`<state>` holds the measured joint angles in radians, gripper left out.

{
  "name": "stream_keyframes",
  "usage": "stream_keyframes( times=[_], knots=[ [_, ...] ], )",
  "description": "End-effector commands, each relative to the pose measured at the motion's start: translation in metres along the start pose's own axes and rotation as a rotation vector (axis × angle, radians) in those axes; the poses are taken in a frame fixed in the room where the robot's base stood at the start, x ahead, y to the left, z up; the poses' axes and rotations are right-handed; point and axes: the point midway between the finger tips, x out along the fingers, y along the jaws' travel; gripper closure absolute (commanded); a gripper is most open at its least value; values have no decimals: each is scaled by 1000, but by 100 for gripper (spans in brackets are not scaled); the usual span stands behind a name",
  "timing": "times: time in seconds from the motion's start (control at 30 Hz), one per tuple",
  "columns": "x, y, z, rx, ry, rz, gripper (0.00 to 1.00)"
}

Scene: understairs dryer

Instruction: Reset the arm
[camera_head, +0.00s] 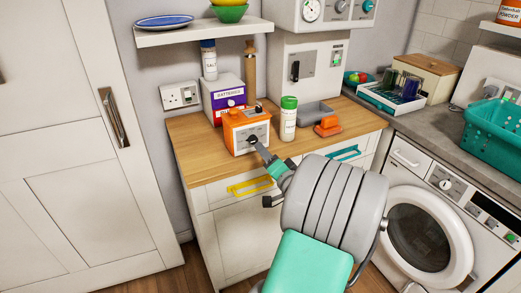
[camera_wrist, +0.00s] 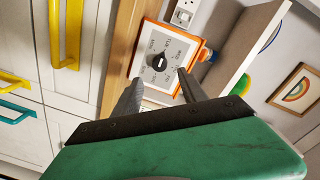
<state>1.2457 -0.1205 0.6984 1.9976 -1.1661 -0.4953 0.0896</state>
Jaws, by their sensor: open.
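My gripper (camera_wrist: 160,82) is open, with its two fingers apart and nothing between them in the wrist view. The fingers point at the dial face of an orange box (camera_wrist: 172,42), which has a dark round dial (camera_wrist: 159,63) with markings around it. In the head view, my gripper (camera_head: 258,147) is in front of the orange box (camera_head: 235,134) on the wooden counter, and the fingertips overlap its face. I cannot tell whether they touch it. My grey and green arm reaches up from the lower right and hides part of the drawers.
On the counter (camera_head: 190,139) stand a batteries box (camera_head: 226,91), a green-capped bottle (camera_head: 288,122), a grey tray (camera_head: 316,114) and an orange item (camera_head: 327,126). A shelf (camera_head: 195,34) overhangs the back. Yellow (camera_head: 250,186) and teal (camera_head: 344,153) handles stick out below. A washer (camera_head: 425,232) stands right.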

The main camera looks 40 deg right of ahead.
Motion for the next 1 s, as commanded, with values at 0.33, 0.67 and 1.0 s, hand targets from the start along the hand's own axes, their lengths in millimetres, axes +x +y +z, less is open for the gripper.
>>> stream_keyframes(
  times=[0.33,0.67,1.0],
  knots=[
    [-8,0,0,0,0,0,50],
    [11,-53,80,-174,-289,11,50],
    [-111,-153,244,-851,-1081,208,50]
  ],
)
